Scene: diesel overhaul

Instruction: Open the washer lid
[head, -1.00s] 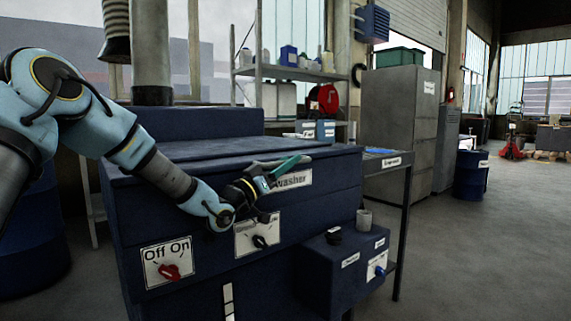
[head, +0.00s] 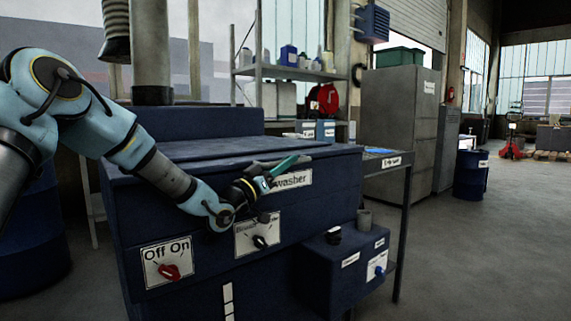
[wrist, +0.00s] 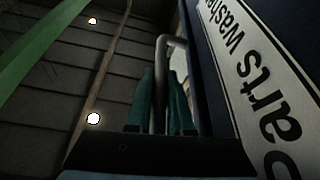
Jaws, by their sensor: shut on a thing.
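The dark blue parts washer (head: 190,215) stands in front of me, with its flat lid (head: 215,151) down on top. My gripper (head: 288,165) is at the lid's front edge, just above the washer's white label (head: 293,180). In the wrist view its teal fingers (wrist: 163,100) are shut on a grey bent bar, the lid handle (wrist: 162,70). The label (wrist: 262,85) runs close along the right of that view. My arm hides part of the washer's front and lid edge.
The front panel carries a red Off/On knob (head: 169,271) and a black knob (head: 259,241). A smaller blue box (head: 335,272) juts out at the lower right, with a grey cup (head: 364,218) behind it. A shelf (head: 300,74) stands behind. Open floor lies to the right.

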